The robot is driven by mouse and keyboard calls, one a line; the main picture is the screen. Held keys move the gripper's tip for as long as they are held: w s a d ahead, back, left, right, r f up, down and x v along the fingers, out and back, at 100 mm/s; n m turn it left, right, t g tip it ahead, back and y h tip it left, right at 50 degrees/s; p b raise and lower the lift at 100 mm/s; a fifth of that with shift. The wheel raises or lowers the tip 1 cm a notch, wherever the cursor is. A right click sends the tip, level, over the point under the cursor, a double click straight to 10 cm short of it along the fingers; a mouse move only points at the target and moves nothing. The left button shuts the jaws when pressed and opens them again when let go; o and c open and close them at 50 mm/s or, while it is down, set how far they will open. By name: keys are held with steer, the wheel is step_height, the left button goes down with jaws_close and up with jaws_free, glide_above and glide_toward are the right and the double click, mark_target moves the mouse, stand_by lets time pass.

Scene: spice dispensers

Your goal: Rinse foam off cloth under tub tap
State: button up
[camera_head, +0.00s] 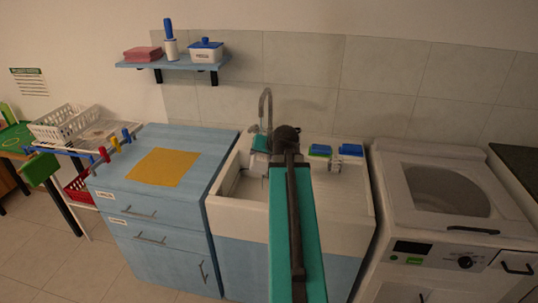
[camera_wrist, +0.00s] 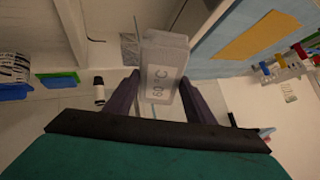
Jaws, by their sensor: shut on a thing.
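My gripper (camera_wrist: 160,76) is shut on a pale grey, block-shaped thing (camera_wrist: 164,62) marked "60°C" in the wrist view. Its folded, boxy look does not show clearly whether it is the cloth, and I see no distinct foam on it. In the head view my arm reaches over the white tub (camera_head: 240,196), and its fingertips are hidden behind the arm. The grey curved tap (camera_head: 265,104) stands at the back of the tub, just left of my arm's dark end. I see no clear water stream.
A blue cabinet with a yellow cloth-like sheet (camera_head: 162,166) stands left, a white washing machine (camera_head: 450,205) right. A shelf (camera_head: 172,63) hangs above left.

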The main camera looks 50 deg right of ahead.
steer(key=shift+s+d, duration=0.75)
steer(key=shift+d, duration=0.05)
steer(key=shift+w, duration=0.15)
steer(key=w+d+f+b, duration=0.2)
steer(key=w+d+f, duration=0.1)
steer(key=w+d, duration=0.5)
steer(key=shift+w+d, duration=0.3)
steer(key=shift+w, duration=1.1)
steer(key=shift+s+a, duration=0.1)
stand_by(0.5)
steer(key=shift+s+a, duration=0.8)
steer(key=shift+s, duration=0.25)
steer(key=shift+s+a, duration=0.8)
steer(key=shift+s, duration=0.2)
steer(key=shift+s+a, duration=0.8)
steer(key=shift+s, duration=0.25)
steer(key=shift+r, duration=0.1)
steer(key=shift+a+p+v, duration=0.2)
steer(key=shift+p+v, duration=0.2)
steer(key=shift+v, duration=0.65)
steer(key=shift+a+p+v, duration=0.2)
steer(key=shift+p+v, duration=0.2)
steer(key=shift+v, duration=0.65)
steer(key=shift+a+p+v, duration=0.2)
steer(key=shift+p+v, duration=0.2)
steer(key=shift+v, duration=0.65)
